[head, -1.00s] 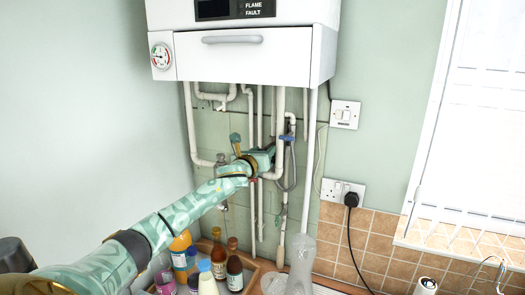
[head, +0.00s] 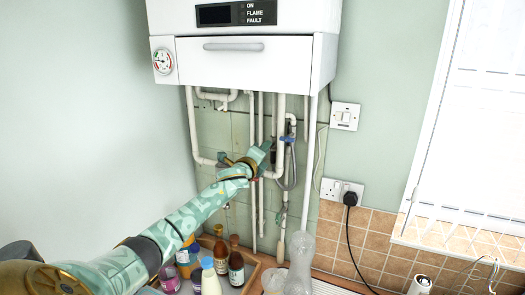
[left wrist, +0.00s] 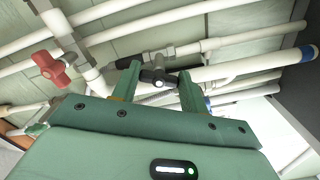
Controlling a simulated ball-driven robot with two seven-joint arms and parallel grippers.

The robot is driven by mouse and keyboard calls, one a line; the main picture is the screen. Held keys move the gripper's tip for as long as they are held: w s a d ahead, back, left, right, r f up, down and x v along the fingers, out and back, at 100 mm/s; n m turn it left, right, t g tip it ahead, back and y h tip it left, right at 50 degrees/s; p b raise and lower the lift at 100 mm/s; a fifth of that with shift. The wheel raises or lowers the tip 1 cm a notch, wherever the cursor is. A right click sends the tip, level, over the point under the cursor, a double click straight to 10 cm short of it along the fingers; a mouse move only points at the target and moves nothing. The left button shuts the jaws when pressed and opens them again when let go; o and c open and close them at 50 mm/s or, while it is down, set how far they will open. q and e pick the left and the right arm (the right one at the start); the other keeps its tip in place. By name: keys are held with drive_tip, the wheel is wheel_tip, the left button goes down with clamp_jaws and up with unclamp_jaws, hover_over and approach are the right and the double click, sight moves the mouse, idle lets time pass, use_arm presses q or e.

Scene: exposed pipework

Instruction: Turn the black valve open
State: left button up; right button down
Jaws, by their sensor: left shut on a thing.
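The black valve (left wrist: 158,77) shows in the left wrist view on a grey fitting in a white pipe, its handle lying between my two green fingers. My left gripper (left wrist: 159,86) is shut on this handle. In the head view my left gripper (head: 261,154) is in among the pipes below the boiler, and the fingers and pipes largely hide the valve there. My right gripper is in neither view.
A red valve handle (left wrist: 52,68) sits on a pipe at the left of the wrist view. A blue valve (head: 288,138) is right of my gripper. The white boiler (head: 245,65) hangs above. Bottles (head: 236,268) stand on a wooden tray below.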

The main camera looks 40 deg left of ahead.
use_arm(q)
drive_tip(key=shift+f+n+p, duration=0.1)
drive_tip(key=shift+n+p, duration=0.35)
drive_tip(key=shift+n, duration=2.45)
drive_tip(key=o, duration=1)
drive_tip(key=b+v, duration=0.3)
drive_tip(key=v, duration=1.3)
drive_tip(key=shift+s+a, duration=0.1)
drive_tip(key=shift+s, duration=0.05)
drive_tip(key=shift+f, duration=0.1)
